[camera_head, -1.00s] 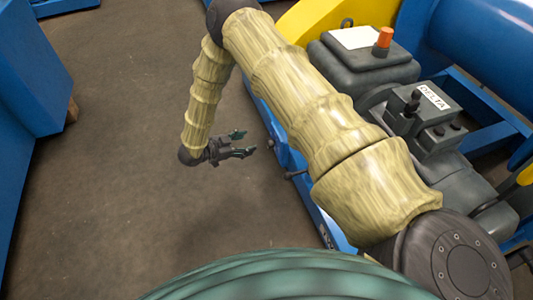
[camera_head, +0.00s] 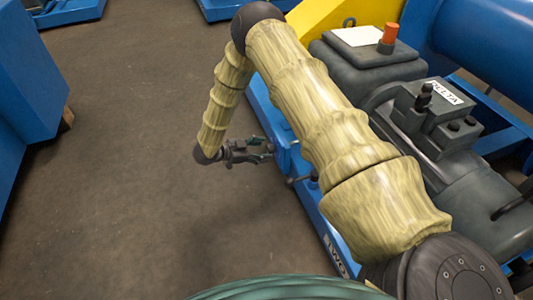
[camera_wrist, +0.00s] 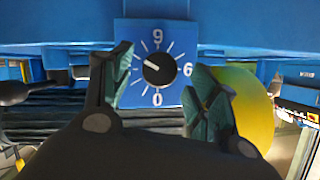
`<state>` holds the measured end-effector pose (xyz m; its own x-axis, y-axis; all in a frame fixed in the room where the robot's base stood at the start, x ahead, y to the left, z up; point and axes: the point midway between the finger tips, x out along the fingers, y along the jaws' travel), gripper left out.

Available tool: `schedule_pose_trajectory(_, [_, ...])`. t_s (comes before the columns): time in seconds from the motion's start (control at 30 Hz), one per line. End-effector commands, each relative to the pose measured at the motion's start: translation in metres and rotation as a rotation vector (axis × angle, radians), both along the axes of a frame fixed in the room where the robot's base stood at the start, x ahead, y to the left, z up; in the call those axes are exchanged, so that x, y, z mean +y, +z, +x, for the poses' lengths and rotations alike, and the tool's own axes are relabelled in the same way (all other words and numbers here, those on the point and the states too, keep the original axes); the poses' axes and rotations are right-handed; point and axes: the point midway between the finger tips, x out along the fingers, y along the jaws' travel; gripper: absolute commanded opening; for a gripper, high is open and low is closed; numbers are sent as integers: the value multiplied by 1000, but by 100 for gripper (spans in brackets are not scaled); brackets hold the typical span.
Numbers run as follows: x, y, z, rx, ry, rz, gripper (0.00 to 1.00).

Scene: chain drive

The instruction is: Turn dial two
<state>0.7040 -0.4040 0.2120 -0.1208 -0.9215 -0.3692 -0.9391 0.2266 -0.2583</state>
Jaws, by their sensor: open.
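A dial with a round black knob (camera_wrist: 160,69) sits on a square blue plate (camera_wrist: 128,32) in the wrist view. White tick marks and the figures 9, 6 and 0 ring the knob. Its white pointer line aims to the upper left. My gripper (camera_wrist: 164,88) is open, with one teal-padded finger left of the knob and the other to its lower right. No contact with the knob is visible. In the head view my gripper (camera_head: 268,150) is beside the blue machine frame (camera_head: 315,212); the dial face cannot be made out there.
A "TWO" label (camera_head: 337,256) is on the frame's near end. A dark lever (camera_head: 301,180) sticks out near my gripper. A control box (camera_head: 440,108) marked DELTA is at right, a blue cabinet (camera_head: 30,80) at left. The floor (camera_head: 130,210) between is clear.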

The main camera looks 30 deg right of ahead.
Motion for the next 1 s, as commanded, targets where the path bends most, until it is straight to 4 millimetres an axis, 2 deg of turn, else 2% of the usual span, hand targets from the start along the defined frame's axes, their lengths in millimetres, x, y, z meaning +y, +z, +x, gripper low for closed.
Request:
schedule_pose_trajectory(0.23, [-21,-10,-2,0,0,1,59])
schedule_pose_trajectory(0.6, [-24,-9,-3,-1,1,1,59])
schedule_pose_trajectory(0.83, [-23,-10,-3,-1,1,1,17])
schedule_pose_trajectory(0.87, [-23,-10,-3,-1,1,1,14])
schedule_pose_trajectory(1.0, [-23,-9,-3,2,1,1,14])
